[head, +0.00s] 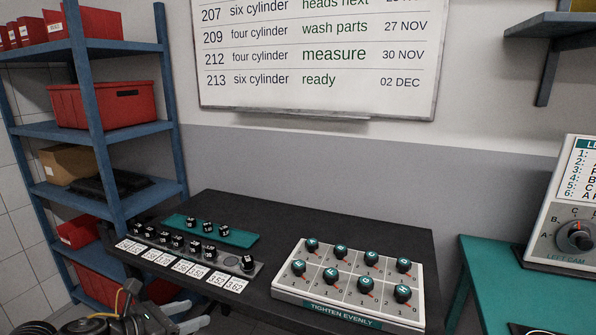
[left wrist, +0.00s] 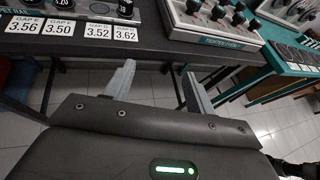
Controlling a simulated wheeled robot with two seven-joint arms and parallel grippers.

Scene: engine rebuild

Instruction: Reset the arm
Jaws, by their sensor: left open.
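My left gripper (head: 182,317) is low at the bottom left of the head view, in front of the dark table's near edge. In the left wrist view its two grey fingers (left wrist: 158,78) stand apart with nothing between them. Floor and table legs show past them. It is below and in front of the tabletop, touching nothing that I can see. My right gripper is not in either view.
The dark table (head: 300,222) carries a teal strip (head: 240,238) with black cubes, a row of numbered labels (head: 190,268), and a white knob panel (head: 420,312). A blue shelf (head: 165,100) stands left. A teal bench (head: 490,270) with a dial box (head: 545,230) stands right.

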